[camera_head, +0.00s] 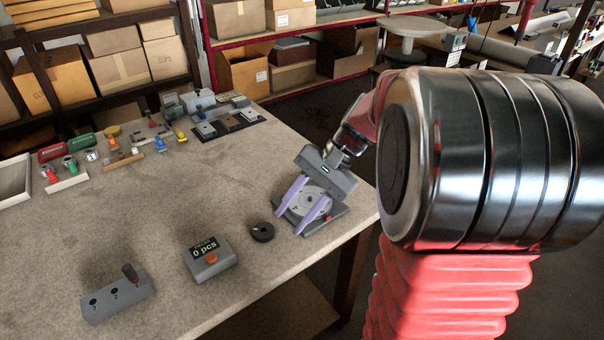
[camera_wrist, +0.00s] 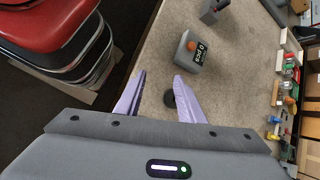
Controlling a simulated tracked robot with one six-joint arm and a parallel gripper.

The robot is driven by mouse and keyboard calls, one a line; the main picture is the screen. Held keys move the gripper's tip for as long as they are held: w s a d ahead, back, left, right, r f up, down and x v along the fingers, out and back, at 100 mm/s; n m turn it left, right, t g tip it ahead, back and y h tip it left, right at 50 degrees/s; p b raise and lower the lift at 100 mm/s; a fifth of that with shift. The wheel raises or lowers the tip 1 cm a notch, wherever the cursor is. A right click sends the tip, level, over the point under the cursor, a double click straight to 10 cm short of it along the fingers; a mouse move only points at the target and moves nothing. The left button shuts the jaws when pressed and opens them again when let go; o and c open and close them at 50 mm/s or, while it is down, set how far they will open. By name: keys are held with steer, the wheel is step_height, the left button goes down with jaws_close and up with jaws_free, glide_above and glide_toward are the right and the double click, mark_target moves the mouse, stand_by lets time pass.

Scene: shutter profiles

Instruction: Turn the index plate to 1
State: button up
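The index plate (camera_head: 306,203) is a grey round disc with markings on a dark square base, near the right edge of the table in the head view. The marks on it are too small to read. My gripper (camera_head: 291,222) is over the plate, its two purple fingers apart, one on each side of the disc's middle. I cannot tell whether the fingers touch it. In the wrist view my gripper (camera_wrist: 160,77) shows open, with nothing held between the fingers. The plate is not visible there.
A black ring-shaped piece (camera_head: 262,232) lies just left of the plate. A grey counter box (camera_head: 211,259) reading "0 pcs" and a grey block with numbered positions (camera_head: 117,296) stand further left. Several small parts and fixtures line the far side. The table's middle is clear.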

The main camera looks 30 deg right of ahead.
steer(key=d+f+m+t+y, duration=0.2)
steer(key=d+f+m+t, duration=0.1)
steer(key=d, duration=0.6)
steer(key=w+d+f+m+t+y, duration=0.1)
steer(key=d+f+m+t+y, duration=0.1)
steer(key=d, duration=0.7)
steer(key=w+d+f+m+t+y, duration=0.1)
steer(key=d+f+m+t+y, duration=0.2)
steer(key=d+m, duration=0.5)
steer(key=shift+w+d+f+t, duration=0.1)
steer(key=shift+d+f+t, duration=0.35)
steer(key=shift+f, duration=0.25)
steer(key=shift+w+d+f+t, duration=0.1)
steer(key=shift+d+f+t, duration=0.35)
steer(key=shift+f, duration=0.25)
steer(key=shift+a, duration=0.1)
steer(key=shift+w+a, duration=0.1)
glide_toward(310, 198)
steer(key=w+a, duration=0.1)
steer(key=w+a+r, duration=0.2)
steer(key=shift+w+a, duration=0.1)
steer(key=shift+a, duration=0.25)
jaws_close()
